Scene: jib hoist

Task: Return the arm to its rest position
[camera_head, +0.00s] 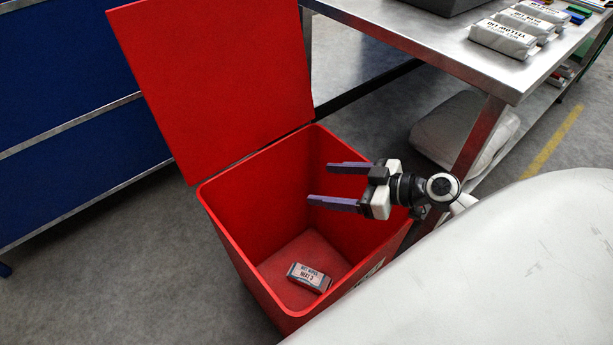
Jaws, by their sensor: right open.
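My right gripper (332,186) is open and empty. Its two purple-grey fingers point left over the opening of a red bin (232,238). My right arm comes in from the right, past the bin's right rim. The bin's red lid (215,75) stands open at the back. A small grey and white packet (309,278) with printed text lies on the bin's floor, apart from the gripper. My left gripper is not in view.
A metal table (420,32) stands at the upper right, with several labelled packets (503,39) on top. A white sack-like thing (464,130) lies under it. A blue cabinet (75,110) stands at the left. The grey floor (125,275) left of the bin is clear.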

